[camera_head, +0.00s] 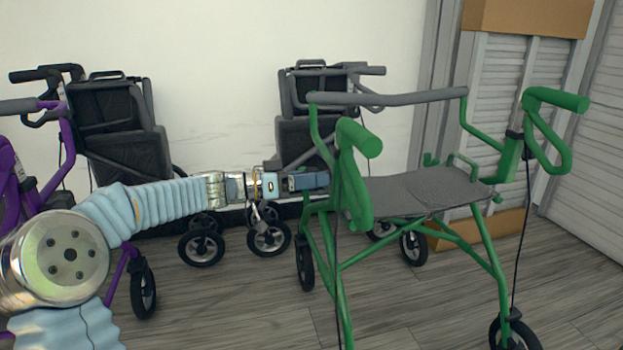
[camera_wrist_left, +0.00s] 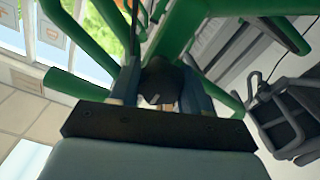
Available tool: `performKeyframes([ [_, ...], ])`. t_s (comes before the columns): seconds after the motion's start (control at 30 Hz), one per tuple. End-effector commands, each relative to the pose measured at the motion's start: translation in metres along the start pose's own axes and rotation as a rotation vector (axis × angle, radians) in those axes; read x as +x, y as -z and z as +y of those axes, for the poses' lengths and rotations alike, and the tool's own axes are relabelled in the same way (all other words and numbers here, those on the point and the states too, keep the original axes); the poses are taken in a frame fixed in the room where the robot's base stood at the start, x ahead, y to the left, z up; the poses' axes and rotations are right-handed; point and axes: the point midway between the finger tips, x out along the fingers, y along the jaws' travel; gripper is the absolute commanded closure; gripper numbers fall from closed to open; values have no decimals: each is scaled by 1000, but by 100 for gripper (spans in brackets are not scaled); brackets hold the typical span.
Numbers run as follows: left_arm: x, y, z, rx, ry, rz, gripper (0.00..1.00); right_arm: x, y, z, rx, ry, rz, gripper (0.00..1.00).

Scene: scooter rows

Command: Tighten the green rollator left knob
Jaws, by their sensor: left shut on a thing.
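The green rollator (camera_head: 350,190) stands upright on the floor right of centre, with green handles, a grey seat and a grey backrest bar. My left arm comes in from the left, and my left gripper (camera_head: 322,181) reaches the rollator's left upright below the left handle. In the left wrist view my left gripper (camera_wrist_left: 166,98) is shut on a dark knob (camera_wrist_left: 160,82), one finger on each side of it, against the green frame (camera_wrist_left: 182,28). In the head view the knob is hidden behind the gripper and the tube. My right gripper is in neither view.
Two black wheelchair-like walkers (camera_head: 115,120) (camera_head: 300,130) stand along the white wall behind. A purple rollator (camera_head: 20,185) stands at the far left, partly behind my arm. Cardboard boxes (camera_head: 530,16) and grey shutters are at the back right.

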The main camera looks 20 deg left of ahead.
Motion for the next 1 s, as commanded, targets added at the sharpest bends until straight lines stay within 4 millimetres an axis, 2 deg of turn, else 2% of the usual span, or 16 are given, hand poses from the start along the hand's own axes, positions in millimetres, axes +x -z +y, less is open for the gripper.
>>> performKeyframes([
  [0.03, -2, 5, -2, 10, 12, 10, 84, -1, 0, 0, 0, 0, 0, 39],
  [0.5, -2, 6, -2, 24, 11, 10, 84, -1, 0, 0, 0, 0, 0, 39],
  [0.53, -2, 6, -2, 24, 11, 10, 50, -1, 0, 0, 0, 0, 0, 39],
  [0.67, -2, 5, -1, 22, 8, 8, 30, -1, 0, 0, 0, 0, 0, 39],
  [0.7, -1, 4, -1, 22, 7, 7, 28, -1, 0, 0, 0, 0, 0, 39],
  [1.0, -3, 2, 0, 20, 3, 4, 28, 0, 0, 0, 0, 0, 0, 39],
])
